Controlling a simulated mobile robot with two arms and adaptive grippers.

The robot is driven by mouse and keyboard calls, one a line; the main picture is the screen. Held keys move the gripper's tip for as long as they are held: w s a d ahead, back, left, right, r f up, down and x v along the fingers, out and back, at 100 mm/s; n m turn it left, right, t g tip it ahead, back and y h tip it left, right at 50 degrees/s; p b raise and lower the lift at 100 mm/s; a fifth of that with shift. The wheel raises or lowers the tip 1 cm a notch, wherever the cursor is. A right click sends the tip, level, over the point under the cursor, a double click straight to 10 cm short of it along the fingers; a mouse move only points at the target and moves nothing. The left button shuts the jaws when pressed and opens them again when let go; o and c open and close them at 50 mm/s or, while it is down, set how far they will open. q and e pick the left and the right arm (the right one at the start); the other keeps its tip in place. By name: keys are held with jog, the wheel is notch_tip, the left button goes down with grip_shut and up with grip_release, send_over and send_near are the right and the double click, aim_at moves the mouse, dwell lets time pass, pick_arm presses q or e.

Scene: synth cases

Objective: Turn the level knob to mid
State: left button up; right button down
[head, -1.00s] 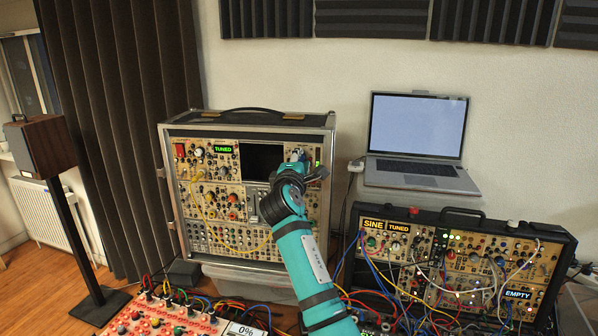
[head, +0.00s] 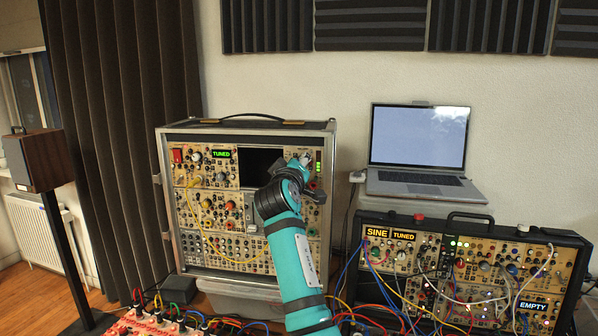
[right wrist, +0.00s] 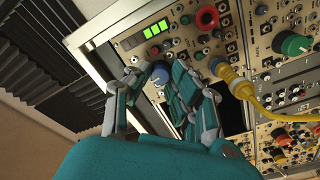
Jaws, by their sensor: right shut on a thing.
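In the right wrist view, the level knob (right wrist: 159,75), blue-grey with a pale edge, sits on the beige panel of the tall synth case (head: 330,150). My right gripper (right wrist: 157,80) has its fingers on either side of this knob and is shut on it. In the head view the same gripper (head: 302,163) is at the upper right of the case, and its fingers and wrist hide the knob. A green level meter (right wrist: 155,29) beside the knob shows lit bars. It also shows in the head view (head: 319,167). My left gripper is not in view.
A red ring knob (right wrist: 207,18) and a plugged yellow cable (right wrist: 228,73) are close to the fingers. A dark screen (head: 262,165) is left of the gripper. A laptop (head: 418,185) and a lower patched case (head: 460,270) stand to the right.

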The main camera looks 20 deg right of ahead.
jog(key=shift+f+m, duration=0.3)
jog(key=shift+m, duration=0.3)
jog(key=shift+b, duration=0.3)
jog(key=c, duration=1.2)
grip_release()
jog(key=shift+r, duration=0.1)
jog(key=shift+c, duration=0.2)
jog(key=shift+o, duration=0.3)
jog(key=shift+r, duration=0.1)
